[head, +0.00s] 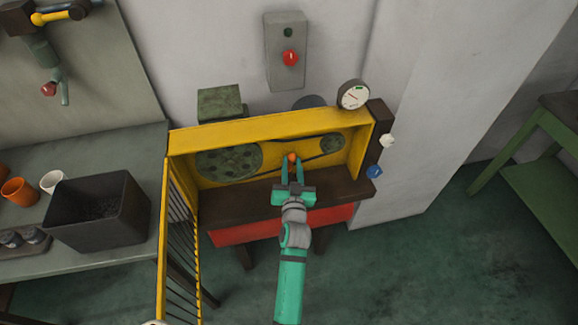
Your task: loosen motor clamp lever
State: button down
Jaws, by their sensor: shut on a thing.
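The heading machine has a yellow-framed housing (190,138) with an open front. Inside it are a large dark green pulley wheel (229,161), a smaller wheel (332,143) at the right and a belt between them. The motor clamp lever shows as a small orange knob (292,157) in front of the belt, right of the middle. My gripper (292,165) reaches into the housing from the front, with its two teal fingers shut on the orange knob. The lever's shaft below the knob is hidden by my gripper.
A yellow barred guard (179,240) stands open at the left of the housing. A pressure gauge (353,94) sits at the top right corner. A grey bench with a black bin (98,212) is at the left. A green table (545,150) stands far right, with clear floor before it.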

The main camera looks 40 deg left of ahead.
aim_at(305, 158)
jog(key=shift+w+d+f+m+g, duration=0.35)
jog(key=shift+w+d+f+m, duration=0.35)
jog(key=shift+m, duration=0.8)
jog(key=shift+w+d+f+m+g, duration=0.5)
jog(key=shift+w+m, duration=0.25)
jog(key=shift+m, duration=0.75)
jog(key=shift+w+d+f+m+g, duration=0.25)
jog(key=shift+w+d+f+m, duration=0.4)
jog(key=shift+m, duration=0.85)
jog(key=shift+w, duration=0.1)
jog(key=c, duration=1.7)
grip_release()
jog(key=shift+c, duration=0.2)
jog(key=shift+r, duration=0.1)
